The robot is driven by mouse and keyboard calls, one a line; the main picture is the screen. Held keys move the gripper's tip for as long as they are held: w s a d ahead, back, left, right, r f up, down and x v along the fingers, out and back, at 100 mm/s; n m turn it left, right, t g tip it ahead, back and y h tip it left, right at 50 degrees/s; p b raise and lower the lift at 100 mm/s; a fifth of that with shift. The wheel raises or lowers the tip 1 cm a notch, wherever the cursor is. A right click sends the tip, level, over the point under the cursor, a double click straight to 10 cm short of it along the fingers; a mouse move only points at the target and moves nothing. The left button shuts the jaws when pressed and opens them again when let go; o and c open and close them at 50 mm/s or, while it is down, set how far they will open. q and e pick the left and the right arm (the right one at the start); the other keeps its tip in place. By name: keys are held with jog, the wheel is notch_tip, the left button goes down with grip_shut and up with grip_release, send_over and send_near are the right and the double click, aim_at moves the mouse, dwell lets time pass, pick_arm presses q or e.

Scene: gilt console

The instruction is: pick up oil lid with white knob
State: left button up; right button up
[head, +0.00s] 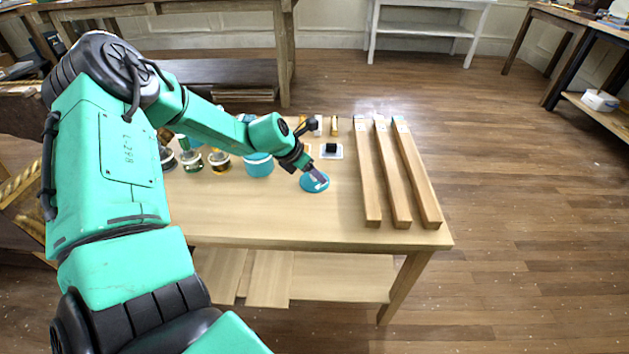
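A round teal-blue lid (314,187) lies on the wooden table, left of the long wooden bars. My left gripper (318,177) reaches in from the left and is right over the lid, with its fingertips at the lid's middle. The fingers cover the spot where a knob would be, so no white knob can be made out. The view is too small to tell whether the fingers are open or closed on it. My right gripper is not in view.
A teal pot (258,166) and several jars, one with amber contents (219,161), stand left of the lid. A small white tray (324,156) with a black item is behind it. Several wooden bars (393,172) lie right. The front of the table (270,222) is clear.

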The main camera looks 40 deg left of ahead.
pick_arm(q)
grip_shut()
